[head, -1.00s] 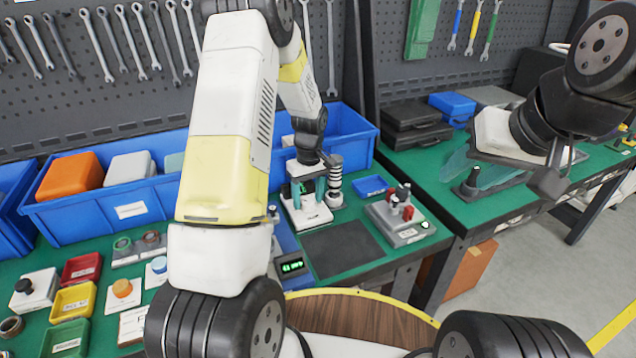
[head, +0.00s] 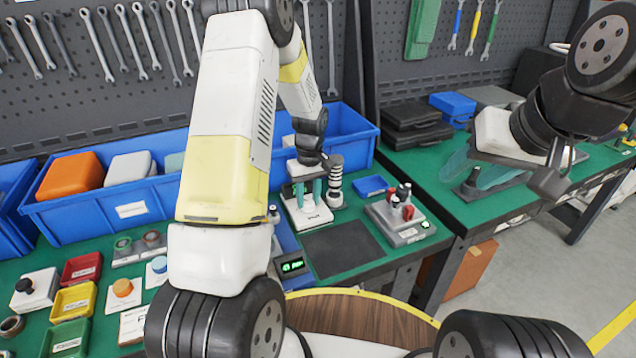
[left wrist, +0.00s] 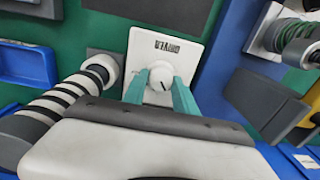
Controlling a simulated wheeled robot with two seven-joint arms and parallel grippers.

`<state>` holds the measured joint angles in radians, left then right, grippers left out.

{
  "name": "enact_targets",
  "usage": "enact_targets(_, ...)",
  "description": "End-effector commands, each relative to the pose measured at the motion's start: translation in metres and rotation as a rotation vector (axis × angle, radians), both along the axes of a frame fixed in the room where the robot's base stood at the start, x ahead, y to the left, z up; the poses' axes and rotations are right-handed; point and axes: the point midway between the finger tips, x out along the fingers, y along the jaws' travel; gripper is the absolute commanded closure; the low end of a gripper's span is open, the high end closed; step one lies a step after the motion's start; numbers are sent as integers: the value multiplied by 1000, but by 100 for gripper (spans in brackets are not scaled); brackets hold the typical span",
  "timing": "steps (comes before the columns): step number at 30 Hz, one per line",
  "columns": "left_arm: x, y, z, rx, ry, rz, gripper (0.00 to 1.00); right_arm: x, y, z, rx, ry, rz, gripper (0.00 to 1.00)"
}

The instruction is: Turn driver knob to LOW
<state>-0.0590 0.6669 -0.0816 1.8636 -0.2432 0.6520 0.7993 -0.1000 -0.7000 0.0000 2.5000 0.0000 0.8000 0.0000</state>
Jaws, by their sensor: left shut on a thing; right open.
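The driver knob (left wrist: 161,77) is a small round white knob with a dark pointer line, on a white plate (left wrist: 165,48) with a dark printed label that I cannot read. The plate (head: 310,214) also shows in the head view, on the green bench. My left gripper (head: 310,190) points down over it. In the left wrist view its two teal fingers (left wrist: 161,84) are shut on the knob, one on each side. My right gripper (head: 477,175) is open and empty over the right bench, with pale teal fingers.
A black-and-white ringed post (head: 335,182) stands close beside my left gripper. A grey box with red and black terminals (head: 398,214) is to its right, and a small green-lit display (head: 291,266) to its left. A dark mat (head: 343,250) lies bare in front.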

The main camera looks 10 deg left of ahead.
Motion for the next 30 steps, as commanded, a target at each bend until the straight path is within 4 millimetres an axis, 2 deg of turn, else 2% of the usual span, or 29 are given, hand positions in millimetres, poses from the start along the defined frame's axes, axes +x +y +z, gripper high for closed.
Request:
enact_targets(18, 0, -1, 0, 0, 0, -454, 100, 0, 0, 0, 0, 0, 0, 53)
enact_targets(30, 0, -2, 1, -1, -1, -594, 100, 0, 0, 0, 0, 0, 0, 53)
